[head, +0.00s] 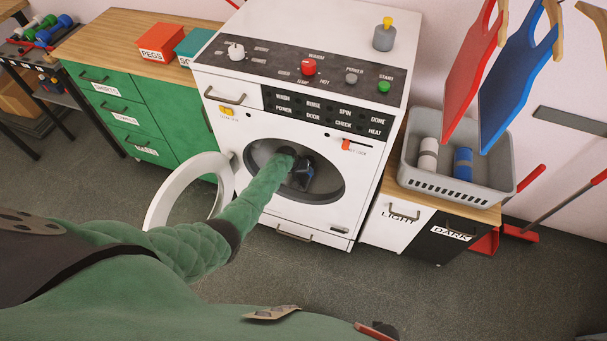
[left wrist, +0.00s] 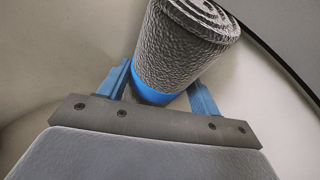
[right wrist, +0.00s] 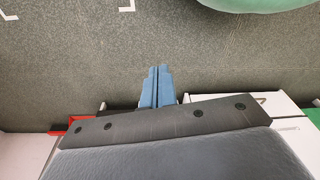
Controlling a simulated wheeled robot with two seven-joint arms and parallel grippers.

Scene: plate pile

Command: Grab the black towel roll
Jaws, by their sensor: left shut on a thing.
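The black towel roll (left wrist: 185,45) shows in the left wrist view as a dark grey, textured, rolled cylinder with a blue band at its near end. My left gripper (left wrist: 162,90) is shut on it, with one blue finger on each side. In the head view my left arm reaches through the open round door of the white washing machine (head: 235,125), and the left gripper (head: 303,177) is inside the drum opening. The roll is hard to make out there. My right gripper (right wrist: 157,88) is shut and empty above the floor.
The washer door (head: 160,200) is swung open to the left. A grey basket (head: 460,187) with two rolls stands on the counter at right, above drawers marked LIGHT and DARK. Red and blue boards (head: 515,85) hang above it. A green cabinet (head: 130,110) stands left.

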